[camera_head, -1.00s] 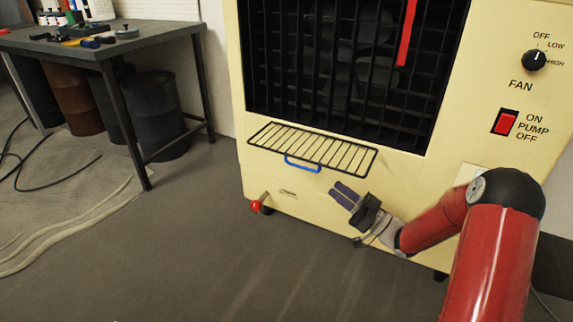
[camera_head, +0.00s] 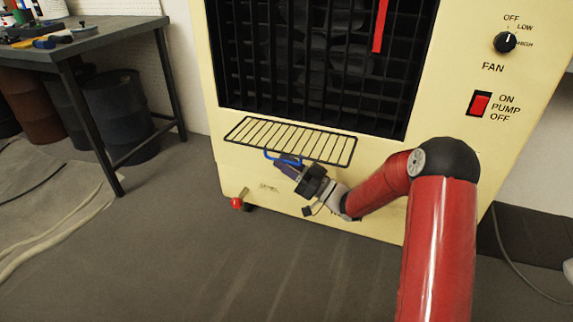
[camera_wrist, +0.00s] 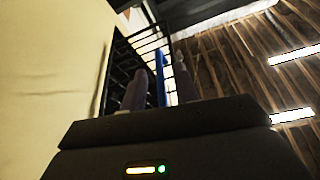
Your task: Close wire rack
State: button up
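The wire rack (camera_head: 288,138) sticks out like a flat shelf from the cream cooler front, just below the dark grille. Its blue handle (camera_head: 272,157) hangs at the front edge. My gripper (camera_head: 281,165) is just below the rack, with its fingertips at the handle. In the wrist view, the two fingers of my gripper (camera_wrist: 161,82) stand apart, and the blue handle (camera_wrist: 161,65) shows upright between them, with a gap on each side. The rack's wires (camera_wrist: 150,42) show beyond the fingers. Whether a finger touches the handle cannot be told.
The cooler (camera_head: 392,172) has a fan knob (camera_head: 505,42) and a red pump switch (camera_head: 480,104) on the right. A red-tipped valve (camera_head: 237,202) juts out low on the left. A workbench (camera_head: 100,40) and barrels (camera_head: 118,112) stand at the left. The floor in front is clear.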

jog(key=shift+c, duration=0.3)
grip_shut()
jog(key=shift+r, duration=0.15)
